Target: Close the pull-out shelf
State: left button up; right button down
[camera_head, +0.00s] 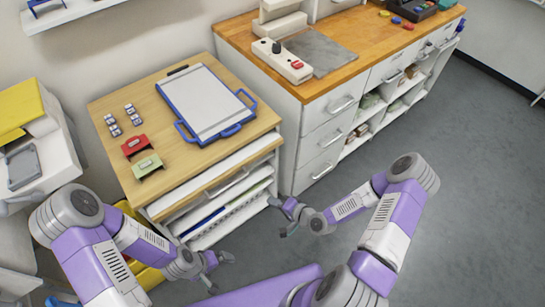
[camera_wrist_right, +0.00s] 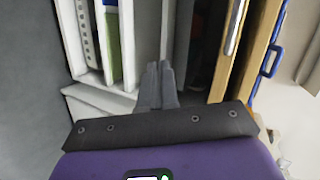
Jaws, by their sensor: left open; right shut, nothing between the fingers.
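The pull-out shelf shows in the head view as a white band (camera_head: 213,174) with a wooden front edge and a metal handle, just under the wooden top of the low cabinet. It appears to stand out a little; how far is hard to tell. Its wooden front (camera_wrist_right: 235,62) is at the right of the right wrist view. My right gripper (camera_head: 274,202) is shut and empty in front of the cabinet's right end, below the shelf; its fingertips (camera_wrist_right: 158,68) point at the open lower shelves, apart from the wooden front. My left gripper (camera_head: 219,270) is open and empty, low in front of the cabinet.
The wooden cabinet top (camera_head: 110,150) carries a blue clipboard (camera_head: 208,102), a red holder (camera_head: 135,146), a green holder (camera_head: 147,167) and several small blocks. A drawer cabinet (camera_head: 318,140) stands close at the right. Grey floor is free to the right.

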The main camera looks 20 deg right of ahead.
jog(key=w+d+r+m+t+h, duration=0.1)
jog(key=w+d+r+m+t, duration=0.25)
jog(key=d+r+t, duration=0.45)
pick_arm(q)
notch_tip(320, 180, down, 3)
jog(key=b, duration=0.2)
jog(key=shift+b, duration=0.4)
pick_arm(e)
jog(key=g, duration=0.1)
send_near(269, 150)
jog(key=shift+m, duration=0.35)
jog(key=x, duration=0.7)
jog(key=shift+s+a+r, duration=0.1)
jog(key=shift+a, duration=0.05)
pick_arm(q)
jog(key=shift+f, duration=0.1)
